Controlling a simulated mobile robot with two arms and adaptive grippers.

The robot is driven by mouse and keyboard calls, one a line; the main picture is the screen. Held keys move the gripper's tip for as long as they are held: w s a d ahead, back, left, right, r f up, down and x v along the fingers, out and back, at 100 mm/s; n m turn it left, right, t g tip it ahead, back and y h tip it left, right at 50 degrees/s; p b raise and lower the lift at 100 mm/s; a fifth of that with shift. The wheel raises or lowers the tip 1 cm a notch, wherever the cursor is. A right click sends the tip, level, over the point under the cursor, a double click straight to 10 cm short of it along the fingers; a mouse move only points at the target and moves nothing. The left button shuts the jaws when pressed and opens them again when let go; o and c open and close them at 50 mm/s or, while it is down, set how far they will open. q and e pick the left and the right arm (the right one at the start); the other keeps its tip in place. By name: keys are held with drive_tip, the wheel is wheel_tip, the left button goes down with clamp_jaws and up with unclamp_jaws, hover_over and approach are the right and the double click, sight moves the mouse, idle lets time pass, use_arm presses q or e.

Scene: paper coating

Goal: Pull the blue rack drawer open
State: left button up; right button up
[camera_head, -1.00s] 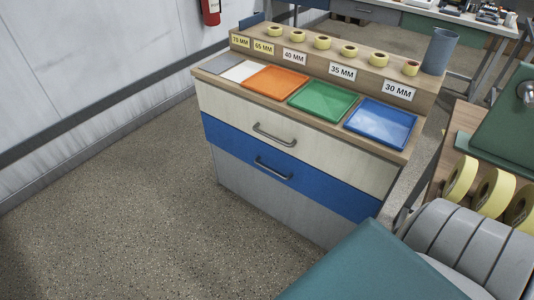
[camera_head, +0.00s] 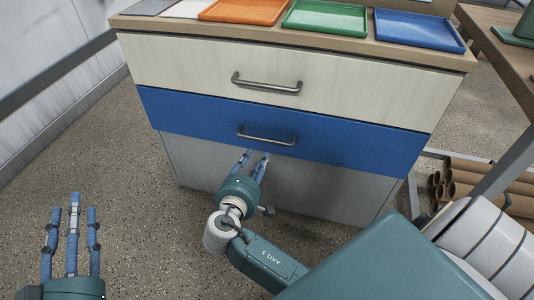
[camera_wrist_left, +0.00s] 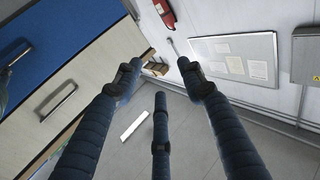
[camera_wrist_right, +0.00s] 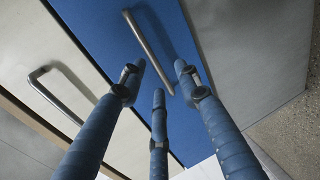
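The blue rack drawer (camera_head: 340,142) looks closed, below a cream drawer. Its grey bar handle (camera_head: 266,138) runs across its front. My right gripper (camera_head: 257,158) is just below that handle with its fingers spread and pointing at the drawer front. In the right wrist view the handle (camera_wrist_right: 150,50) lies beyond the open fingers (camera_wrist_right: 158,80), close to their tips; I cannot tell if they touch. My left gripper (camera_head: 73,205) is open and empty over the floor at lower left. In the left wrist view its fingers (camera_wrist_left: 160,85) are spread, with the drawer unit to the left.
The cream drawer (camera_head: 200,70) above has its own handle (camera_head: 266,84). Orange (camera_head: 243,10), green (camera_head: 325,18) and blue (camera_head: 420,30) trays lie on top. Cardboard tubes (camera_head: 490,180) lie at right under a wooden table (camera_head: 500,45). Floor left of the rack is clear.

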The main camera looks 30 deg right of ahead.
sight(267, 141)
drive_tip(key=shift+h, duration=0.4)
drive_tip(key=x, duration=0.2)
drive_tip(key=b+x, duration=0.1)
drive_tip(key=x, duration=0.1)
drive_tip(key=r+x, duration=0.1)
drive_tip(key=x, duration=0.1)
drive_tip(key=shift+d+r+b, duration=0.15)
drive_tip(key=shift+d+b, duration=0.15)
drive_tip(key=shift+b, duration=0.1)
use_arm(q)
drive_tip(key=s+r+t+h, duration=0.1)
drive_tip(key=s+r+t, duration=0.3)
drive_tip(key=r, duration=0.3)
drive_tip(key=s+r+t+h+b, duration=0.1)
drive_tip(key=s+r+t, duration=0.3)
drive_tip(key=r, duration=0.4)
drive_tip(key=shift+a+r+h, duration=0.15)
drive_tip(key=shift+r+h, duration=0.1)
drive_tip(key=shift+h, duration=0.25)
use_arm(e)
drive_tip(key=x, duration=0.4)
drive_tip(key=shift+w+d, duration=0.1)
drive_tip(key=shift+d, duration=0.1)
clamp_jaws()
